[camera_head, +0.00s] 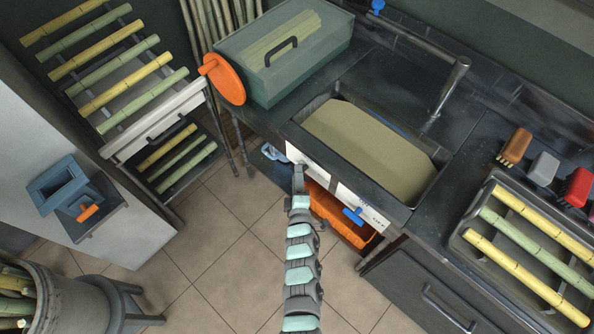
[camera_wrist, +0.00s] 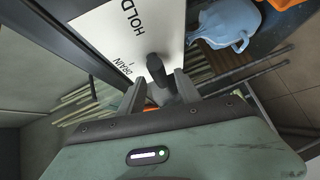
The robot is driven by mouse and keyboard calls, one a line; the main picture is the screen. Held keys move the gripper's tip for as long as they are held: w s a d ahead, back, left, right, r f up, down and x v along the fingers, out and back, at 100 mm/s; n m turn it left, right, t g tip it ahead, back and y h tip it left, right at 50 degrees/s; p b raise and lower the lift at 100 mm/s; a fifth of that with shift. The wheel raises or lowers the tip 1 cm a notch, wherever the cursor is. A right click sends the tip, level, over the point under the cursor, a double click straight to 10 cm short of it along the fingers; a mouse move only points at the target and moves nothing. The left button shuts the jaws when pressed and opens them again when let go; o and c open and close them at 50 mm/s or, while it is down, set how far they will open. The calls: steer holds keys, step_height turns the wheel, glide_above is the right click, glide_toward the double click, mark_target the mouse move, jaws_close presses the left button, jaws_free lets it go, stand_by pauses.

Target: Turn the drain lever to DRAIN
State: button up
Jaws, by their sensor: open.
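The drain lever (camera_wrist: 156,69) is a dark handle on a white plate (camera_wrist: 105,28) lettered HOLD and DRAIN. In the wrist view it lies close to the DRAIN lettering, with HOLD farther up. I cannot tell exactly which mark it points at. My gripper (camera_wrist: 160,92) is open, with one finger on each side of the lever; contact is unclear. In the head view my gripper (camera_head: 298,180) is at the front of a sink (camera_head: 292,131) full of murky greenish liquid, and hides the lever.
A blue tap handle (camera_head: 353,215) is on the same front panel, right of my arm. An orange crate (camera_head: 345,228) sits below. A light blue jug (camera_wrist: 226,22) shows near the plate. A tray of canes (camera_head: 462,247) is on the right counter. The tiled floor (camera_head: 225,225) is open.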

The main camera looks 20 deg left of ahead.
steer(key=shift+x, duration=1.4)
steer(key=shift+s, duration=0.1)
steer(key=shift+c, duration=0.4)
jaws_close()
